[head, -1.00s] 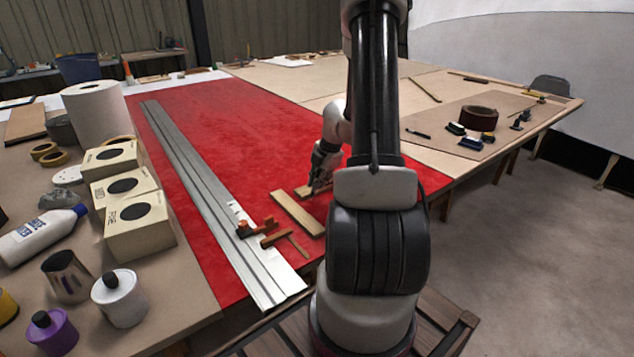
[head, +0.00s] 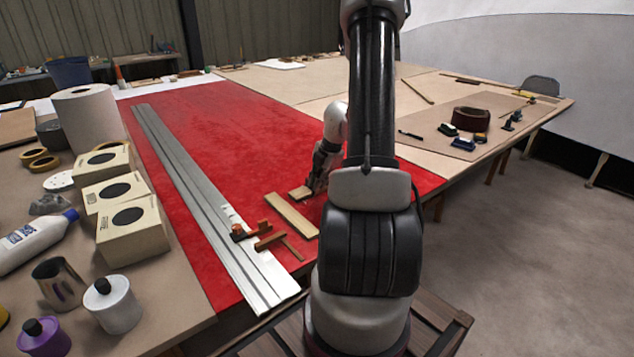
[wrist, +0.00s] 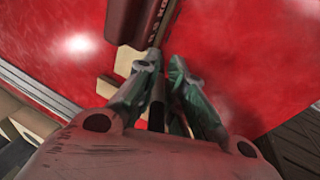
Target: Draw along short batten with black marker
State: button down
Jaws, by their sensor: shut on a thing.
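My gripper (head: 314,186) is low over the red surface, at the right end of a short light wooden piece (head: 300,193), likely the short batten. In the wrist view my gripper (wrist: 165,72) has its fingers close together. A dark barrel with pale lettering (wrist: 140,20), apparently the black marker, extends from the fingertips to the top edge. A pale wooden piece (wrist: 126,62) shows just left of the fingertips, partly hidden by the barrel. I cannot see the marker's tip, any line, or whether it touches the wood.
A longer wooden strip (head: 290,214) lies just nearer. A metal straightedge (head: 190,180) and an orange-brown clamp (head: 252,233) are to its left. Boxes (head: 132,232) and bottles (head: 112,300) crowd the left side. The red surface (head: 235,125) behind is clear.

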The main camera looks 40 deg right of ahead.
jog(key=shift+s+d, duration=0.1)
jog(key=shift+d, duration=0.6)
jog(key=shift+d, duration=0.2)
jog(key=shift+d, duration=0.6)
jog(key=shift+d, duration=0.1)
jog(key=shift+d, duration=0.6)
jog(key=shift+s+d, duration=0.1)
jog(key=shift+d, duration=0.65)
jog(key=shift+s+d, duration=0.1)
jog(key=shift+d, duration=0.6)
